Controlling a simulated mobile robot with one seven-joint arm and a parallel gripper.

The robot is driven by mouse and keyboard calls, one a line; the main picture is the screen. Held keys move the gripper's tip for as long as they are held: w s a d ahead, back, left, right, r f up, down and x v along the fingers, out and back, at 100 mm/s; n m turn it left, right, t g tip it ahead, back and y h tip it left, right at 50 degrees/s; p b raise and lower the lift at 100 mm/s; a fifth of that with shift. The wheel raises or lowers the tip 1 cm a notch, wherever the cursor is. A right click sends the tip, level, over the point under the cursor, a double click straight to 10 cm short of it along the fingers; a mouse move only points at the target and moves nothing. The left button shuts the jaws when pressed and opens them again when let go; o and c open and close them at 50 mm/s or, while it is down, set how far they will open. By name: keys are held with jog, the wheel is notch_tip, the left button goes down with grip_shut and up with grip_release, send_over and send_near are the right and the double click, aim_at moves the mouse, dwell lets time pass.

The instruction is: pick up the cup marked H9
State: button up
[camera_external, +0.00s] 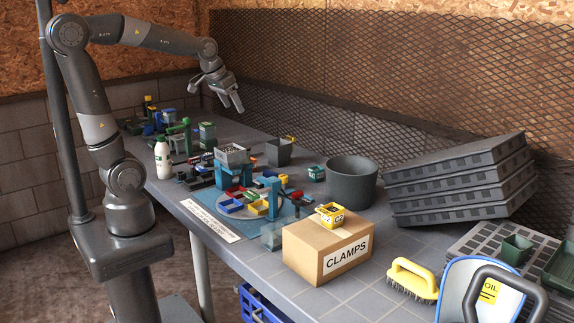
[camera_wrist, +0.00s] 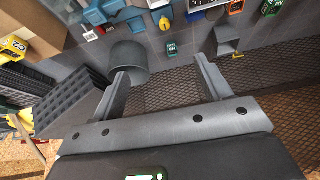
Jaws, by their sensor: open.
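A small green cup (camera_external: 316,173) with a pale label stands on the table between the dark square bin and the large grey pot. It also shows in the wrist view (camera_wrist: 172,48), beyond and between my fingers. Its marking is too small to read for certain. A yellow cup (camera_external: 330,214) with a different-looking mark sits on the cardboard box. My gripper (camera_external: 233,105) is open and empty, high above the back of the table. In the wrist view my gripper (camera_wrist: 163,82) has its two fingers spread wide. Nothing is between them.
A grey pot (camera_external: 351,182) and a square bin (camera_external: 279,152) flank the green cup. A mesh wall (camera_external: 420,80) runs behind. Stacked black trays (camera_external: 460,180), a box labelled CLAMPS (camera_external: 327,250) and a brush (camera_external: 412,280) occupy the right. Coloured bins crowd the middle.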

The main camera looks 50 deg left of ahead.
jog(key=w+f, duration=0.3)
jog(key=w, duration=1)
jog(key=g, duration=0.1)
send_over(320, 173)
jog(key=s+a, duration=0.2)
jog(key=shift+m, duration=0.4)
notch_tip(320, 173, down, 22)
jog(key=shift+s+f, duration=0.15)
jog(key=shift+f, duration=0.1)
jog(key=x, duration=0.6)
jog(key=shift+f, duration=0.15)
jog(key=shift+x, duration=2.7)
jog(key=shift+a, duration=0.15)
jog(key=c, duration=1.1)
